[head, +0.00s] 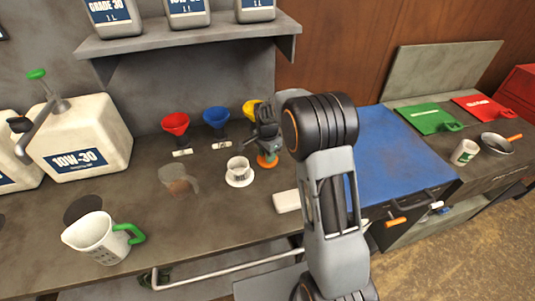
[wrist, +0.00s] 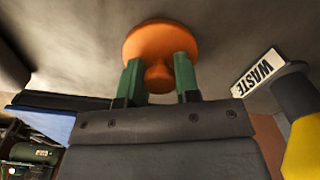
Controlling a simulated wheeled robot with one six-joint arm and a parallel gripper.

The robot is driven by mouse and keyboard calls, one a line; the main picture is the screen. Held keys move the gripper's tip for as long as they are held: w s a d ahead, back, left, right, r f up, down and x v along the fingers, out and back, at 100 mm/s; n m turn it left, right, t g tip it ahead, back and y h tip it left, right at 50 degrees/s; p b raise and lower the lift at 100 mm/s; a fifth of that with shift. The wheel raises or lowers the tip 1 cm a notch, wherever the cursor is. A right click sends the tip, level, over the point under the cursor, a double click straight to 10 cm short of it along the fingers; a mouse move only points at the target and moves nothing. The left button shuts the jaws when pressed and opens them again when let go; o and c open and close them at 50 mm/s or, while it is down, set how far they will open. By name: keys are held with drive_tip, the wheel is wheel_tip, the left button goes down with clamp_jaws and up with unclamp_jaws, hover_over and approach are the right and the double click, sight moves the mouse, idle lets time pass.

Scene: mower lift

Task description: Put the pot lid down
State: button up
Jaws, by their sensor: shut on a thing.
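The orange pot lid (wrist: 160,42) is round with a small knob, seen close up in the wrist view. My gripper (wrist: 160,72) has its two green-tipped fingers shut around the knob. In the head view the lid (head: 268,161) shows below my gripper (head: 267,148), just right of a white ribbed cup (head: 238,168) on a white saucer. The lid is at or close above the grey bench (head: 225,205); I cannot tell whether it touches. My arm hides part of the bench to the right.
Red (head: 175,124), blue (head: 215,117) and yellow (head: 249,108) funnels stand behind, with small labels in front. A clear jug (head: 178,181) is left of the cup. A white pitcher (head: 98,238) stands front left. A blue surface (head: 400,150) lies right.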

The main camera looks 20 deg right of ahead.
drive_tip(key=o, duration=0.9)
drive_tip(key=shift+f, duration=0.1)
wheel_tip(320, 180, up, 12)
drive_tip(key=shift+s+r+n+t, duration=0.3)
drive_tip(key=shift+s+n+t, duration=0.35)
drive_tip(key=shift+s+n, duration=2.5)
drive_tip(key=shift+s+r+n+t, duration=0.45)
drive_tip(key=shift+s+n, duration=1)
drive_tip(key=shift+s, duration=3.35)
drive_tip(key=shift+s+r+n+t, duration=0.15)
drive_tip(key=shift+s+n+t, duration=0.65)
drive_tip(key=shift+s+n, duration=2.35)
drive_tip(key=shift+s+m, duration=0.8)
drive_tip(key=shift+m, duration=0.05)
